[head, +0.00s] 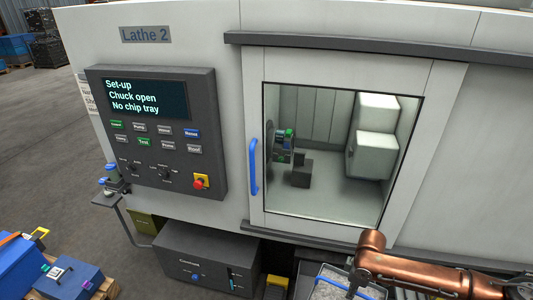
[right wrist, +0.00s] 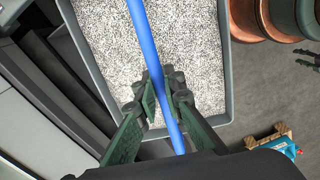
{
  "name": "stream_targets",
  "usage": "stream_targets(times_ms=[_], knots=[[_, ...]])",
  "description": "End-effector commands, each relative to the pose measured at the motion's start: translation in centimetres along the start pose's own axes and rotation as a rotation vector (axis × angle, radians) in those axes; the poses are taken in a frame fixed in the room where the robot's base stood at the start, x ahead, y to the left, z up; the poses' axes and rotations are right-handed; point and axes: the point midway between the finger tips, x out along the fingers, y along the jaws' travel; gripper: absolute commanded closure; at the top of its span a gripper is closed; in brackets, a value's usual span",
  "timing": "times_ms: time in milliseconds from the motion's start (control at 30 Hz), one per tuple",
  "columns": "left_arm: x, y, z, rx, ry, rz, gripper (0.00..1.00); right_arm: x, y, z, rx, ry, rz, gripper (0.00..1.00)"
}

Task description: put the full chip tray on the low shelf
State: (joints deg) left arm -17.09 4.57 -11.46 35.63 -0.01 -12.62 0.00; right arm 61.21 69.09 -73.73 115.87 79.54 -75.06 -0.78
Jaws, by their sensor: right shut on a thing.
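The chip tray (right wrist: 232,75) is a grey rectangular tray filled with pale grey chips, with a blue bar handle (right wrist: 148,45) across it. In the head view the tray (head: 318,280) shows only in part at the bottom edge, in front of the lathe. My right gripper (right wrist: 162,98) is shut on the blue handle, its green fingers on either side of it. In the head view my right gripper (head: 353,288) is mostly hidden under my copper arm. I cannot make out the low shelf for certain.
Lathe 2 (head: 230,120) stands ahead; its display (head: 146,100) reads "Set-up, Chuck open, No chip tray". A dark grey unit (head: 205,260) sits low at its front. Blue boxes (head: 70,275) on a pallet are at lower left. The right wrist view shows a small wooden pallet (right wrist: 265,138) on the floor.

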Motion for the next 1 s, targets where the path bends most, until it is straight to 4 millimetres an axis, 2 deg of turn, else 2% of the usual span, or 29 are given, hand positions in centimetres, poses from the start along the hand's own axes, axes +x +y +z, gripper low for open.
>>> stream_targets(times_ms=[167, 400, 700, 1000], knots=[[0.0, 0.0, 0.3, 0.000, -0.004, 0.000, 0.60, -2.6, -1.1, -1.7, 0.153, 0.011, -0.002, 1.00], [0.0, 0.0, 0.3, 0.000, -0.004, 0.000, 0.60, -7.1, -3.7, -3.8, 0.472, 0.011, -0.010, 1.00], [0.0, 0.0, 0.3, 0.000, -0.004, 0.000, 0.60, -12.2, -6.7, -5.1, 0.849, 0.004, 0.001, 1.00], [0.0, 0.0, 0.3, 0.000, -0.004, 0.000, 0.60, -14.6, -8.2, -5.2, 1.046, 0.002, 0.019, 1.00]])
